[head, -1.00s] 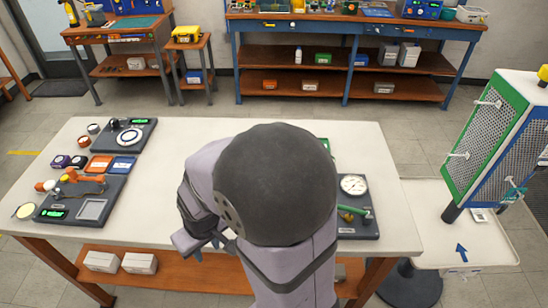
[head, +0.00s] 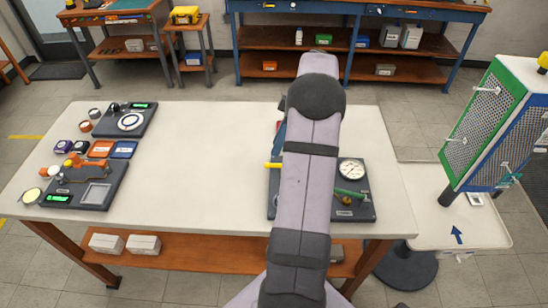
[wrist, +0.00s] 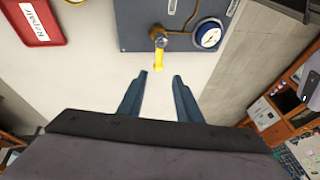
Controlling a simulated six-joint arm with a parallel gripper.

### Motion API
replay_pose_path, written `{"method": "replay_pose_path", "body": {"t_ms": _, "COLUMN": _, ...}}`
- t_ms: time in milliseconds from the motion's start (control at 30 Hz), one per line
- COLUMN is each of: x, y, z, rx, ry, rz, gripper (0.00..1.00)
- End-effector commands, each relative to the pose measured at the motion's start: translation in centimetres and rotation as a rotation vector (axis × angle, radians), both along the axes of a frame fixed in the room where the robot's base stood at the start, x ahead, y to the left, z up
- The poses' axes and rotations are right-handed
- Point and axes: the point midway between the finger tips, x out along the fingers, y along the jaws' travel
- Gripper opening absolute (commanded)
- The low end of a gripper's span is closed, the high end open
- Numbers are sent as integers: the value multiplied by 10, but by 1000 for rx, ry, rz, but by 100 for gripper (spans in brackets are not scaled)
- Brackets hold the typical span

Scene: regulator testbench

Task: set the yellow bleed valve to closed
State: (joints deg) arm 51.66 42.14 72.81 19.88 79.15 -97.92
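The grey regulator panel (head: 360,212) lies on the right half of the table, partly hidden by my arm. The yellow bleed valve handle (head: 272,165) pokes out left of my arm there. In the wrist view the yellow handle (wrist: 159,57) hangs from a brass fitting at the panel's edge (wrist: 135,40), pointing toward my gripper. My gripper (wrist: 160,77) is open and empty. Its two blue fingers point at the handle, which lies beyond the tips and roughly between them, apart from both. The head view does not clearly show the fingers.
A round gauge (head: 351,171) and a green lever (head: 349,193) are on the panel's right. A blue-rimmed gauge (wrist: 208,36) is beside the yellow handle. A red "Repair" tray (wrist: 33,22) lies nearby. The table's middle (head: 200,180) is clear.

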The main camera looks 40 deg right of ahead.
Motion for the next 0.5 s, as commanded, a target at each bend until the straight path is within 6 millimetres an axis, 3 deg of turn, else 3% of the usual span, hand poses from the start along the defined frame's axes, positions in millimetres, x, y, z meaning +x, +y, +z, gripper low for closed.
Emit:
{"method": "replay_pose_path", "body": {"t_ms": 200, "x": -7, "y": -14, "z": 3, "rx": 17, "ry": -37, "rz": 40, "gripper": 32}}
{"method": "replay_pose_path", "body": {"t_ms": 500, "x": -4, "y": -7, "z": -9, "rx": 19, "ry": -36, "rz": 43, "gripper": 32}}
